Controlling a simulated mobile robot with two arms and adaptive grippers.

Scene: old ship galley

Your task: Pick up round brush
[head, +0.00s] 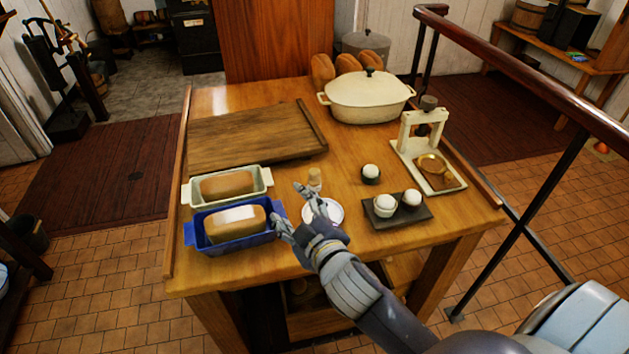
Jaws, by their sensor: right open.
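A small light-wood piece (315,178), which looks like the round brush, stands on the wooden table (240,101) beyond a white saucer (336,212). Its lower part is partly hidden by a finger of my right gripper. My right gripper (288,203) is open and empty. It reaches in from the lower right, with its fingers above the table between the blue loaf pan and the saucer. The finger nearer the brush appears close to it; I cannot tell if they touch. My left gripper is out of view.
Bread loaves sit in a blue pan (191,234) and a pale green pan (193,192) at the left. A dark tray (423,214) with white cups, a cream press (402,150) and a lidded pot (367,98) stand at the right. A dark board (250,135) lies behind.

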